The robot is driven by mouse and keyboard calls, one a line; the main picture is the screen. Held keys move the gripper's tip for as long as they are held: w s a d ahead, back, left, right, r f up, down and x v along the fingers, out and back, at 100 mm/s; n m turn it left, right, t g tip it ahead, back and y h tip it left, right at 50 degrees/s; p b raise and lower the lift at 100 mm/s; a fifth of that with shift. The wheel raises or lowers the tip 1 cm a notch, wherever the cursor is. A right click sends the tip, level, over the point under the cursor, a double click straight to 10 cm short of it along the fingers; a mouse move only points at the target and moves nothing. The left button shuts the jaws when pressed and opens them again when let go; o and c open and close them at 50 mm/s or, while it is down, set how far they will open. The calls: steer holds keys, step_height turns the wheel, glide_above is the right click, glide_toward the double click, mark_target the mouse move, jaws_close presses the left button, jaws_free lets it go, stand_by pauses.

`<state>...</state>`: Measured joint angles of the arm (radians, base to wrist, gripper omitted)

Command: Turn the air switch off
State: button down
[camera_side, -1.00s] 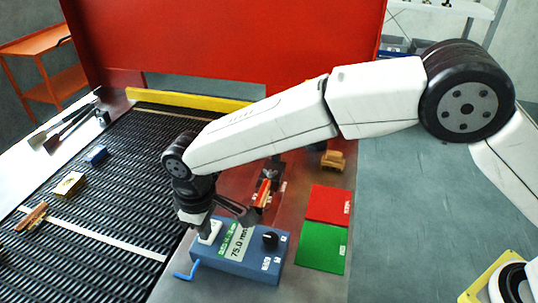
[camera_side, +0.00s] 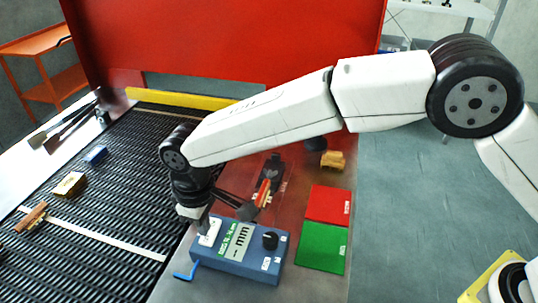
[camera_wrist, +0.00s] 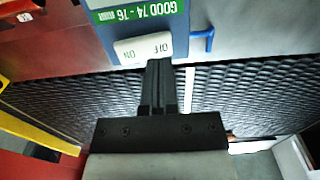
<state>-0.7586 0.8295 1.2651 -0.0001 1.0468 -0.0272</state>
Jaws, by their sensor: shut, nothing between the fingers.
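The air switch (camera_side: 208,236) is a white rocker on the left end of the blue box (camera_side: 235,266). In the wrist view the switch (camera_wrist: 143,48) shows OFF and ON, upside down. My gripper (camera_side: 203,222) points down over the switch and partly hides it in the side view. In the wrist view its fingers (camera_wrist: 158,66) are shut together and empty, with their tips at the switch's lower right edge. I cannot tell whether they touch it. The box's display (camera_side: 237,241) shows dashes and "mm". I cannot tell which way the rocker is tilted.
The box carries a black knob (camera_side: 270,240) and a blue hook (camera_side: 184,272). Beside it lie a red pad (camera_side: 328,205) and a green pad (camera_side: 321,248). A gauge fixture (camera_side: 268,180) stands behind. The mesh belt (camera_side: 100,225) at left carries several small parts.

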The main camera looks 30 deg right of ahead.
steer(key=shift+r, duration=2.55)
steer(key=shift+d, duration=0.1)
steer(key=d+f+m+t, duration=0.1)
steer(key=d+m, duration=0.3)
steer(key=d, duration=1.8)
steer(key=s+d+f+m, duration=0.2)
steer(key=s+d, duration=0.4)
steer(key=d, duration=0.2)
steer(key=s+d+f+m+t, duration=0.1)
steer(key=s+d+m, duration=0.2)
steer(key=s+d, duration=0.4)
steer(key=shift+d+f+t, duration=0.3)
steer(key=shift+d+f, duration=0.05)
steer(key=shift+d, duration=0.45)
